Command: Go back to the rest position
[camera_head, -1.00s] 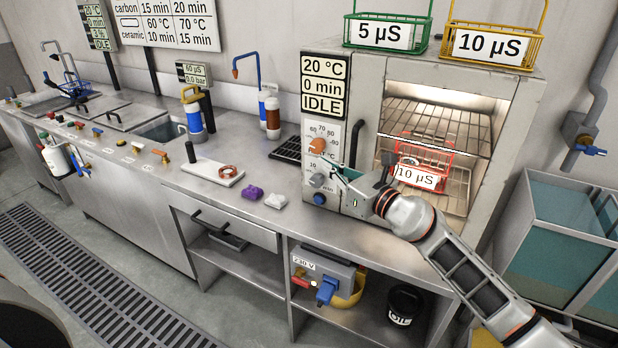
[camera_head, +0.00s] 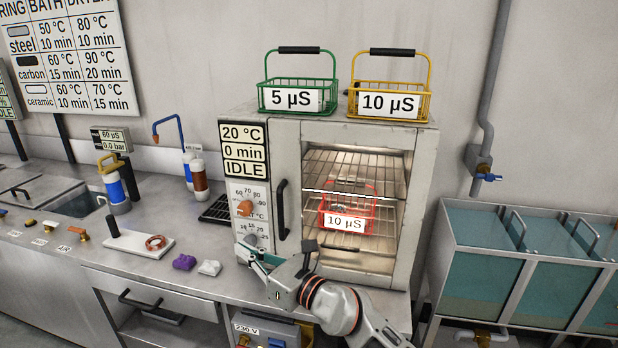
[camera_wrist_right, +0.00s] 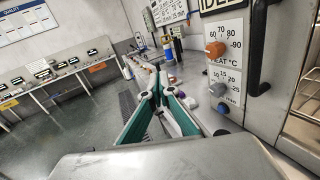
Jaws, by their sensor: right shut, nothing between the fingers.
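My right gripper (camera_head: 246,252) is in front of the lower left part of the drying oven (camera_head: 420,190), beside its control panel. It is shut and holds nothing. Its teal fingers also show in the right wrist view (camera_wrist_right: 152,92), pointing along the bench. The forearm comes in from the bottom right of the head view. My left gripper is in neither view. The oven chamber is open to view, and a red basket (camera_head: 345,223) labelled 10 µS stands inside on a wire rack. The oven display (camera_head: 244,149) reads 20 °C, 0 min, IDLE.
A green basket (camera_head: 300,98) and a yellow basket (camera_head: 391,103) stand on the oven. A purple lump (camera_head: 184,262) and a white lump (camera_head: 209,268) lie on the bench, left of the gripper. Teal-filled tanks (camera_head: 478,270) stand at the right.

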